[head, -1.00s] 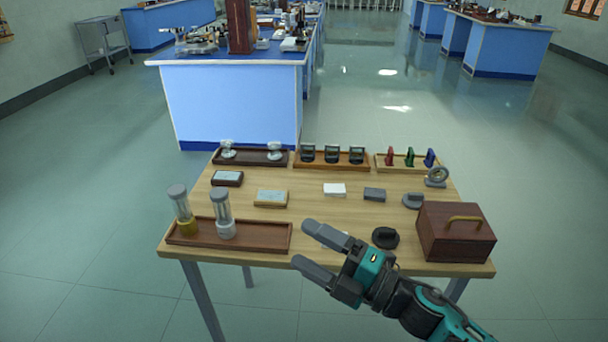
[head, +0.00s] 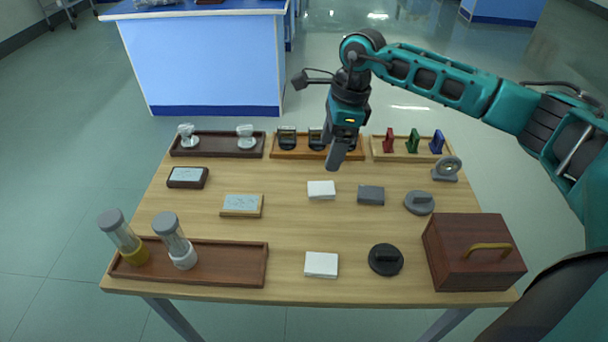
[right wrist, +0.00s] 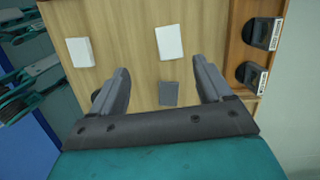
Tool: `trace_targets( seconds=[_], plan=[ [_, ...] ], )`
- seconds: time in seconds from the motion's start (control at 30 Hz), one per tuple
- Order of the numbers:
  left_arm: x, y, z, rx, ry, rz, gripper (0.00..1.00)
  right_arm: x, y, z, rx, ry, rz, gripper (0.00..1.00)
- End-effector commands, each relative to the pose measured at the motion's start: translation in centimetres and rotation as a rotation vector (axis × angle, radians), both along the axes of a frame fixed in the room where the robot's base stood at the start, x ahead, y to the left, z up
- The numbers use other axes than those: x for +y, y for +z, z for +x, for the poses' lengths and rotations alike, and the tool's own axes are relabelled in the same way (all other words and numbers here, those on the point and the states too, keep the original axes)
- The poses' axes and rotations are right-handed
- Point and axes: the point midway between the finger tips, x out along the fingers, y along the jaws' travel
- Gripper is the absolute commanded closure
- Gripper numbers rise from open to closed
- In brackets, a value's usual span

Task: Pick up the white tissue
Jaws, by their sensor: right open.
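Two small flat white pieces lie on the wooden table: a white piece (head: 321,190) near the middle and another white piece (head: 321,265) near the front edge. I cannot tell which is the tissue. In the right wrist view, the middle piece (right wrist: 170,43) and the front piece (right wrist: 79,52) both show beyond the fingers. My right gripper (head: 336,158) points down above the back of the table, behind the middle white piece. In the right wrist view it (right wrist: 161,69) is open and empty, with a grey block (right wrist: 168,93) showing between its fingers below. My left gripper is out of view.
The grey block (head: 371,195) lies right of the middle white piece. A black round object (head: 386,260) and a wooden box (head: 474,251) stand front right. A brown tray (head: 225,263) with two cylinders is front left. Trays with small objects line the back edge.

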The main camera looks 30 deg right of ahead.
Motion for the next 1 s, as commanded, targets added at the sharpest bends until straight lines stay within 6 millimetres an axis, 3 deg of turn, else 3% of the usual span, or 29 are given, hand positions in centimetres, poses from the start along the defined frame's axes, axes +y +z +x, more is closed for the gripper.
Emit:
trace_targets(
  seconds=[0.17,0.5,0.77,1.0],
  plan=[
    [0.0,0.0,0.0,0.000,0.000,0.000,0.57,-1.6,-0.1,0.2,0.001,-0.001,-0.061,0.21],
    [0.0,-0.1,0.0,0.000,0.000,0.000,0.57,-0.7,-5.9,0.5,0.002,0.000,-0.059,0.21],
    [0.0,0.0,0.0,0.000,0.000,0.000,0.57,-0.3,-8.0,0.6,0.001,-0.001,-0.058,0.21],
    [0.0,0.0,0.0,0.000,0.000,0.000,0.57,0.2,-11.5,0.9,0.002,-0.001,-0.057,0.21]
  ],
)
